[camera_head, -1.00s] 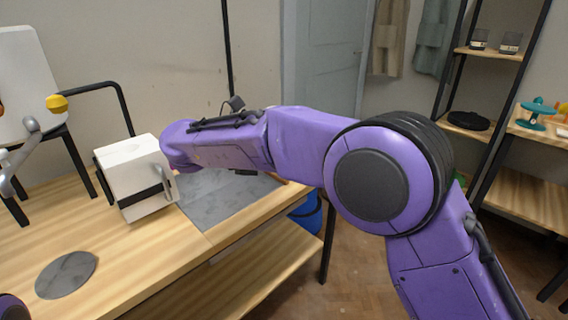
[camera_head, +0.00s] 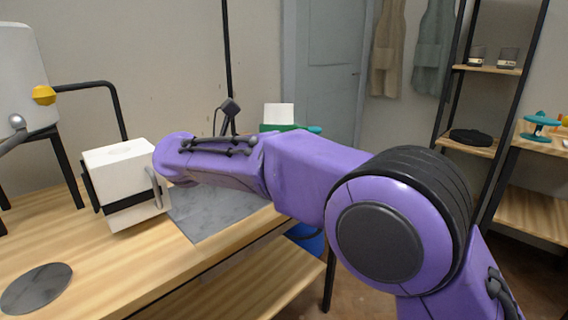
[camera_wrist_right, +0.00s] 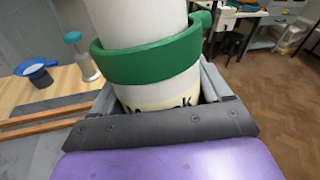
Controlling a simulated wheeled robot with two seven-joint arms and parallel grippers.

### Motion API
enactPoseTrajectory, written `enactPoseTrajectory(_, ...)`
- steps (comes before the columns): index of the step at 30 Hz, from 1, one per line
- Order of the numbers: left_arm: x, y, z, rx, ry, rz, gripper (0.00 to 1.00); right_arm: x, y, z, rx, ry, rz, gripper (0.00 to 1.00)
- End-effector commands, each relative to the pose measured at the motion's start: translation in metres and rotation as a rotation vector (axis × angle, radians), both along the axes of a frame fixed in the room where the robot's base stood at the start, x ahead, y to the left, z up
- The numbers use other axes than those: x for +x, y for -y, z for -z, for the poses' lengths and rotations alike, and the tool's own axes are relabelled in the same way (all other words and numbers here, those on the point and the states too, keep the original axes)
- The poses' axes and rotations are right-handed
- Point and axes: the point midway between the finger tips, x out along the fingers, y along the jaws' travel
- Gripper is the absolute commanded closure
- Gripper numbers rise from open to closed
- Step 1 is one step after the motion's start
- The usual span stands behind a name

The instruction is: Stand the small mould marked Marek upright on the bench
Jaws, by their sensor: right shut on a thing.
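The small mould (camera_wrist_right: 150,30) is white and round with a green band (camera_wrist_right: 150,55) around it. In the right wrist view its pale label shows dark letters ending in "k", the rest hidden by the gripper. My right gripper (camera_wrist_right: 160,108) is shut on its lower part. In the head view a white top (camera_head: 279,112) and a bit of green show above my purple right arm; the arm hides the rest and the gripper. The bench (camera_head: 110,265) runs along the left. My left gripper is not in view.
A white block-like mould (camera_head: 125,165) with a black strap and grey handle stands on the bench, beside a grey mat (camera_head: 215,210). A grey disc (camera_head: 36,289) lies nearer. Shelves (camera_head: 490,70) stand right.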

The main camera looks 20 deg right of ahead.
Motion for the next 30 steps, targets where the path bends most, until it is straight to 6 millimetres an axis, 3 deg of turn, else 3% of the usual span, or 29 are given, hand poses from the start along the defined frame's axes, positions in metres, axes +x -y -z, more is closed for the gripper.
enactPoseTrajectory(18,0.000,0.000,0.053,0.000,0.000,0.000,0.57,0.003,0.004,0.003,-0.103,0.200,0.000,0.65)
enactPoseTrajectory(21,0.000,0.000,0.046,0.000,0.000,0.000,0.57,0.003,0.004,-0.008,-0.103,0.203,0.000,0.65)
enactPoseTrajectory(30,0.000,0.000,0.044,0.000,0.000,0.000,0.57,0.003,0.005,-0.013,-0.103,0.200,0.001,0.65)
